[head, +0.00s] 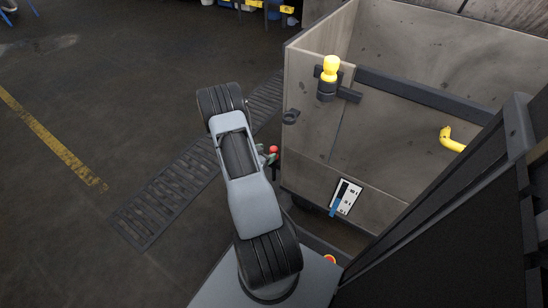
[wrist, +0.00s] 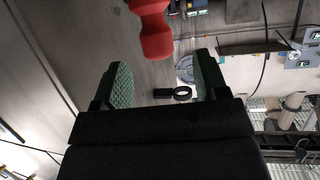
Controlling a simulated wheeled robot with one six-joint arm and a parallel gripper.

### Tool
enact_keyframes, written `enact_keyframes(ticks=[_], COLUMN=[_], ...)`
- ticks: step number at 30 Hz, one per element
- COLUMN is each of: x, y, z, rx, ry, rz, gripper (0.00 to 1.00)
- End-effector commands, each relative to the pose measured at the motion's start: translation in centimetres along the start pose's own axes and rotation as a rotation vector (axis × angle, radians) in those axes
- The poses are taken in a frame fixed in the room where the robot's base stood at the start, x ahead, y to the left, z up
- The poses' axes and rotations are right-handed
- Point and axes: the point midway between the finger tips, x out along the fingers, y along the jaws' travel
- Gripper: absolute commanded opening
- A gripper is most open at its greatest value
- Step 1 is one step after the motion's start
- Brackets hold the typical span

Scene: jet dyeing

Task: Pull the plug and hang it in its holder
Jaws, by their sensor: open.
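A red plug-like knob (head: 273,149) shows beside the cart's lower front edge, close to my gripper. In the wrist view the red piece (wrist: 152,35) has a narrowed waist and is cut by the top edge, above the gap between the fingers. What it sits in is hidden. My gripper (head: 265,155) is open, with green-padded fingers apart and nothing between them; it also shows in the wrist view (wrist: 161,65). A black ring holder (head: 290,116) is fixed to the cart's corner, apparently empty; a black ring (wrist: 182,93) also shows in the wrist view.
The grey cart (head: 305,155) stands just right of my gripper. A yellow knob (head: 331,68) sits in a black bracket on its wall, and a yellow bent handle (head: 451,139) is further right. A floor grating (head: 165,207) runs at left.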

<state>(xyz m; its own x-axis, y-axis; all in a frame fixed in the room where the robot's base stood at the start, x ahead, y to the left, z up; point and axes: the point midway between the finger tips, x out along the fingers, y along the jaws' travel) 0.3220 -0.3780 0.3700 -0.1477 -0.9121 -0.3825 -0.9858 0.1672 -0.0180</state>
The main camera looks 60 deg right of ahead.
Motion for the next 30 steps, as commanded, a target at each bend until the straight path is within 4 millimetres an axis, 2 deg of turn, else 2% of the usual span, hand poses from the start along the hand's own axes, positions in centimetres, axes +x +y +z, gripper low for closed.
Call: enact_keyframes(ticks=[3,10,16,21,30], x=[1.4,2.6,5.4,6.9,7.1], y=[0.0,0.0,0.4,0.3,0.2], z=[0.1,0.1,0.3,0.1,-0.1], rx=[0.001,0.0,0.002,0.0,-0.001], ry=[0.001,0.0,0.001,0.0,0.0], rz=[0.0,-0.001,0.0,-0.002,-0.003], gripper=[0.67,0.67,0.67,0.67,0.67])
